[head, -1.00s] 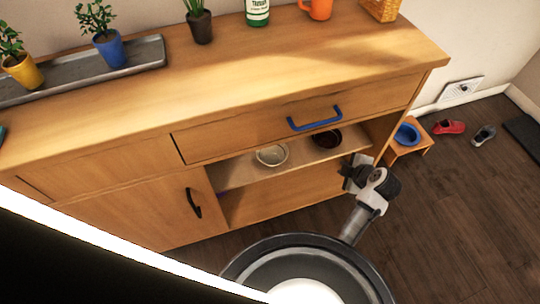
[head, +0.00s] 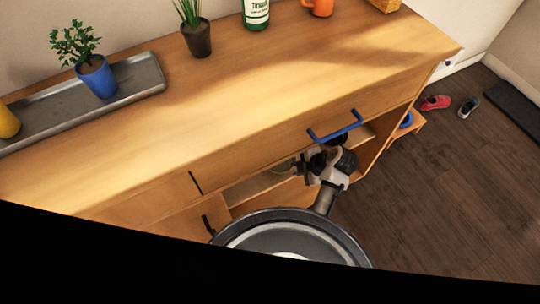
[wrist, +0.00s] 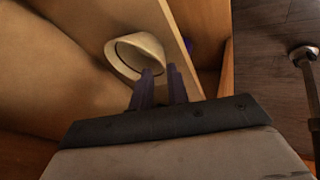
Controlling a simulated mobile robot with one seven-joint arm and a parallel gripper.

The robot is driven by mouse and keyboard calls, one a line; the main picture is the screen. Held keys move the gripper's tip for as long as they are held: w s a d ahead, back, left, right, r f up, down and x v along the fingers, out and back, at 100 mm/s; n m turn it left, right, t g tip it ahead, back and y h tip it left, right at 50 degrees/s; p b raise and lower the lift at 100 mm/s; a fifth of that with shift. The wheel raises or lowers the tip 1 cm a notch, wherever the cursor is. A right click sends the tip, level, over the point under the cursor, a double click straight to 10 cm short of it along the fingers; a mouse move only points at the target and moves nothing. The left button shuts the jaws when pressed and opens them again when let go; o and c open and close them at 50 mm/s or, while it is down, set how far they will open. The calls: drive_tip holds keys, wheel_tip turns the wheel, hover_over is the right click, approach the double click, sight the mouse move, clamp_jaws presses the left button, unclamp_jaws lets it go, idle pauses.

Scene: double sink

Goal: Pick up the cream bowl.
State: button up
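The cream bowl (head: 283,167) sits on the open shelf under the drawer, mostly hidden by the cabinet edge and my arm in the head view. In the wrist view the cream bowl (wrist: 124,48) shows clearly, just beyond my fingertips. My gripper (wrist: 160,72) has its two dark fingers apart with a narrow gap between them. The left finger overlaps the near rim of the bowl in the picture; I cannot tell whether it touches. In the head view my gripper (head: 302,168) reaches into the shelf opening from the right.
The drawer with a blue handle (head: 335,127) is above the shelf, close over my wrist. The cabinet's side panel (head: 380,140) stands to the right. Wooden floor (head: 440,200) is open at right.

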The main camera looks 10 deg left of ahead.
drive_tip(key=x, duration=0.5)
drive_tip(key=a+x, duration=0.1)
drive_tip(key=x, duration=0.1)
drive_tip(key=shift+s+a+f+p, duration=0.1)
drive_tip(key=shift+s+p, duration=0.1)
drive_tip(key=shift+p, duration=0.1)
clamp_jaws()
